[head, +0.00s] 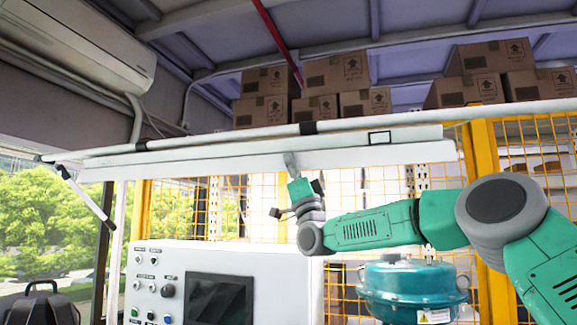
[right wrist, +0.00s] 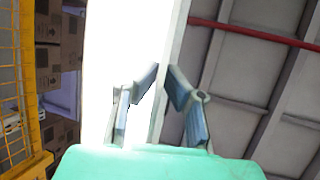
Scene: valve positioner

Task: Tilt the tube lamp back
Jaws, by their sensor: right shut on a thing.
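The tube lamp (head: 230,160) is a long white bar that runs across the head view, below a white pipe. Its lit white face (right wrist: 125,45) fills the left middle of the right wrist view. My right gripper (head: 290,160) reaches up to the lamp's lower edge, near the middle of its length. In the right wrist view the two fingertips (right wrist: 164,78) sit close together on either side of the lamp's edge, shut on it. The fingers hide a small part of that edge. My left gripper is in neither view.
A white control cabinet (head: 165,290) with buttons and a dark screen stands below the lamp. A teal round device (head: 405,285) stands to its right, under my right arm. Yellow mesh fencing (head: 525,135) and stacked cardboard boxes (head: 335,75) are behind.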

